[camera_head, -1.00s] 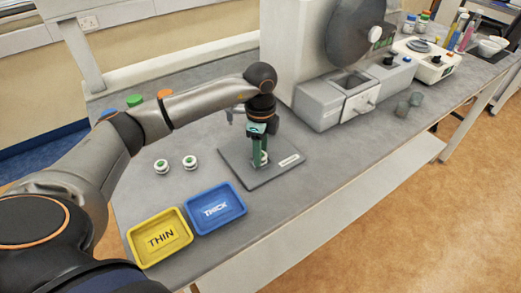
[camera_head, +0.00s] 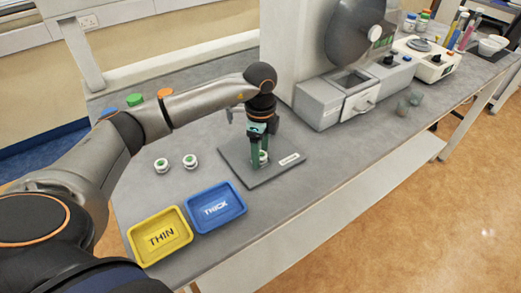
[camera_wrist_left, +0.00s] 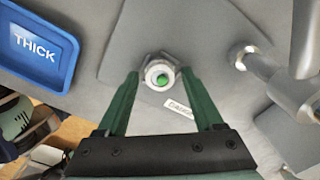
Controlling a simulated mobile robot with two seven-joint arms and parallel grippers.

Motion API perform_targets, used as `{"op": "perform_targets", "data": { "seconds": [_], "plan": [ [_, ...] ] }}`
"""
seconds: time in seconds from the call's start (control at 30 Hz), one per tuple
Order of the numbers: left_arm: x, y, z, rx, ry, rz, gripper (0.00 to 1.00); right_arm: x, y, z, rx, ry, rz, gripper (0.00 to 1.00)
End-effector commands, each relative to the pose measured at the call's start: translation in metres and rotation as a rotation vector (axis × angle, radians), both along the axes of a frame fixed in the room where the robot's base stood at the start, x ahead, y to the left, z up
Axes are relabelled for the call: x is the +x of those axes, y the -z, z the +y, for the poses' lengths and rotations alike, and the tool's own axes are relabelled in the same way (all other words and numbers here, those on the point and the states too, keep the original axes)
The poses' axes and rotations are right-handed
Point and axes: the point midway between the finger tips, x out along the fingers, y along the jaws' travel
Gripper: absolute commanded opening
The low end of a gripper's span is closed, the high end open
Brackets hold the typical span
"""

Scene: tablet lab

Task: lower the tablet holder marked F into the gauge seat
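A small white tablet holder with a green centre (camera_wrist_left: 160,76) is at the gauge seat (camera_wrist_left: 147,60) on the grey gauge plate (camera_head: 236,163); it also shows in the head view (camera_head: 264,158). It looks upright. I cannot read its letter or tell how deep it sits. My left gripper (camera_head: 260,157) points down over the plate. In the wrist view its green fingers (camera_wrist_left: 160,74) stand apart on both sides of the holder, with a visible gap on each side. My right gripper is in neither view.
Two similar holders stand on the bench, one (camera_head: 161,165) left of the other (camera_head: 190,161). A yellow THIN tray (camera_head: 133,241) and a blue THICK tray (camera_head: 191,223) lie near the front edge. The gauge's metal arm (camera_wrist_left: 268,68) is close beside the seat. A large grey machine (camera_head: 318,110) stands behind.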

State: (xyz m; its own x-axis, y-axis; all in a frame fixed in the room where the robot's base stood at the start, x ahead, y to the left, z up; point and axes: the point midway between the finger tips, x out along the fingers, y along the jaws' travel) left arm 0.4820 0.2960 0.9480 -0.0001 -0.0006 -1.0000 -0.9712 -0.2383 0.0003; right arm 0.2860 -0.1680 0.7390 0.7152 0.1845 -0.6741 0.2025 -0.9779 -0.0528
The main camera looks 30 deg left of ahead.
Motion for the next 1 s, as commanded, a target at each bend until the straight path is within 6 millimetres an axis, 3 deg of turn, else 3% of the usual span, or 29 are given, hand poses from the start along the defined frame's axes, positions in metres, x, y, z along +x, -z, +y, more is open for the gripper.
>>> {"op": "perform_targets", "data": {
  "seconds": [0.33, 0.47, 0.8, 1.0],
  "plan": [
    [0.0, -0.001, 0.0, 0.0, 0.0, -0.001, 0.78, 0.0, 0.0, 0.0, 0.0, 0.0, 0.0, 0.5],
    [0.001, -0.013, 0.0, -0.001, -0.001, -0.002, 0.78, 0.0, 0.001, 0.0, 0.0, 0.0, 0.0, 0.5],
    [0.001, -0.084, 0.0, -0.001, 0.0, -0.005, 0.78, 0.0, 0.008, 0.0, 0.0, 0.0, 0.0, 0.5],
    [0.001, -0.115, 0.0, 0.0, 0.0, -0.003, 0.78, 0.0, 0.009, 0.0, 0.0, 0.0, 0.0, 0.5]
  ]
}}
